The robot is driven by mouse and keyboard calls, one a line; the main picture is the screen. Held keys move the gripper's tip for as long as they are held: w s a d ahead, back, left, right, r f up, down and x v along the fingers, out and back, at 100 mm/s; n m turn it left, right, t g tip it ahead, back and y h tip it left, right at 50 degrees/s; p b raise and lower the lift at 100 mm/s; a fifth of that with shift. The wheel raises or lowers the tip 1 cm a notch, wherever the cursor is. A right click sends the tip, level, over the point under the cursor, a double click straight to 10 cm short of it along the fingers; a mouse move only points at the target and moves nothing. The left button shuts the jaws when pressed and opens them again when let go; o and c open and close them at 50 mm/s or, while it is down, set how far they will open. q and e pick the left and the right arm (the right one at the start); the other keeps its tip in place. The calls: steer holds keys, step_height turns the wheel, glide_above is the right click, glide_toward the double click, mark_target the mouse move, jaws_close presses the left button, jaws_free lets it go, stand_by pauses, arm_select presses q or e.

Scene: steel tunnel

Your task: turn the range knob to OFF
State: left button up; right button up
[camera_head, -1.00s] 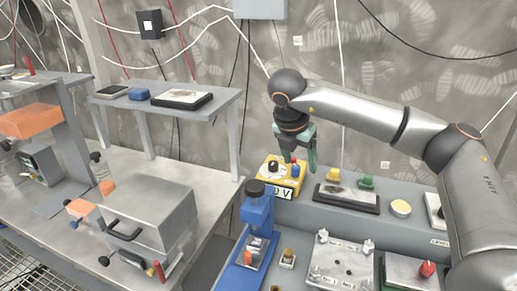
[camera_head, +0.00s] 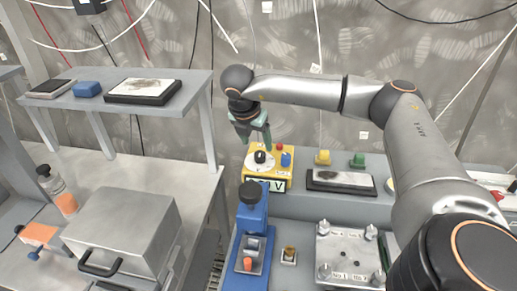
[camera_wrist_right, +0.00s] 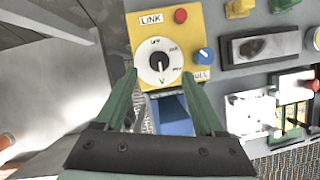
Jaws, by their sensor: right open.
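The yellow meter box (camera_head: 282,171) stands on the grey bench, with a white dial and a black range knob (camera_head: 260,157) on its top. In the right wrist view the knob (camera_wrist_right: 160,62) is at the centre of the dial, with "OFF" printed at the dial's top and "V" at its bottom. I cannot tell surely which mark it points to. My right gripper (camera_head: 254,141) is open, its green fingers pointing down over the back of the box. In the wrist view its fingertips (camera_wrist_right: 161,74) lie either side of the dial, not gripping the knob. My left gripper is out of view.
A blue knob (camera_wrist_right: 203,55) and a red button (camera_wrist_right: 180,15) sit beside the dial. A blue device (camera_head: 250,225) stands in front of the box. A dark-framed plate (camera_head: 340,180) and yellow and green pieces lie to the right. A grey shelf (camera_head: 195,90) stands to the left.

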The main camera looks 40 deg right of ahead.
mark_target(260, 153)
steer(key=x, duration=0.6)
steer(key=shift+w+p, duration=0.1)
steer(key=shift+p, duration=0.3)
steer(key=shift+c, duration=0.3)
jaws_close()
